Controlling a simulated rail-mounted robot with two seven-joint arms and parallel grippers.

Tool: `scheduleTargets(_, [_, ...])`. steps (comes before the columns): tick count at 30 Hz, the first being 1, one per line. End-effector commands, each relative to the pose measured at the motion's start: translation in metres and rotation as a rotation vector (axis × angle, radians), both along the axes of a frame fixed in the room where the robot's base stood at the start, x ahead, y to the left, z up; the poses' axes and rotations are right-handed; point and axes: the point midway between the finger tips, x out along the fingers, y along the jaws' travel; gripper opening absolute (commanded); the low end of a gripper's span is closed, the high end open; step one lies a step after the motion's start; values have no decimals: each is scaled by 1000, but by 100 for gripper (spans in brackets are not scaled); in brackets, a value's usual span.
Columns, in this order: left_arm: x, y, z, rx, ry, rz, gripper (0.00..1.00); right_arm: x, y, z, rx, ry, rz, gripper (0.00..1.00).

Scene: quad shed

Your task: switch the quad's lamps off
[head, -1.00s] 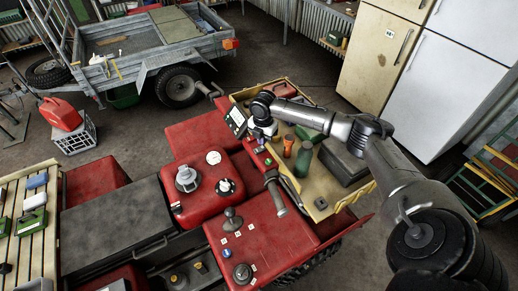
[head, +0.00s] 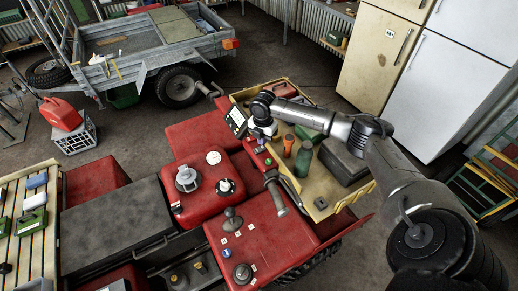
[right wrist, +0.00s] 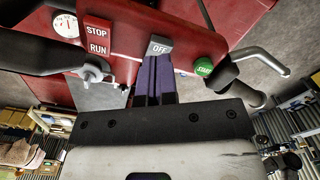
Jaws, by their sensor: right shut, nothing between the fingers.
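The red quad (head: 262,222) stands in the middle of the head view. My right gripper (head: 261,146) is over its handlebar area, with the fingers small and partly hidden there. In the right wrist view my right gripper (right wrist: 158,62) is shut and empty. Its dark purple fingertips are right at the lower edge of a grey switch marked OFF (right wrist: 159,46); I cannot tell whether they touch it. A red STOP/RUN switch (right wrist: 97,41) is to the left and a green START button (right wrist: 205,67) to the right. The lamps cannot be made out. My left gripper is not in view.
A wooden crate (head: 363,190) with bottles and a dark box stands behind the handlebar. A grey trailer (head: 150,62) stands at the back left, a slatted bench (head: 50,240) at the left.

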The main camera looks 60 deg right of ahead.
Motion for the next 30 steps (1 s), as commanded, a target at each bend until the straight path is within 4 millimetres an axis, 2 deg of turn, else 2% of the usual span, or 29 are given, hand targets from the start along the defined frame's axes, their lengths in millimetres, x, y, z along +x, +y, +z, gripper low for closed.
scheduleTargets(30, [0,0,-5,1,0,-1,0,0,0,-14,0,1,0,0])
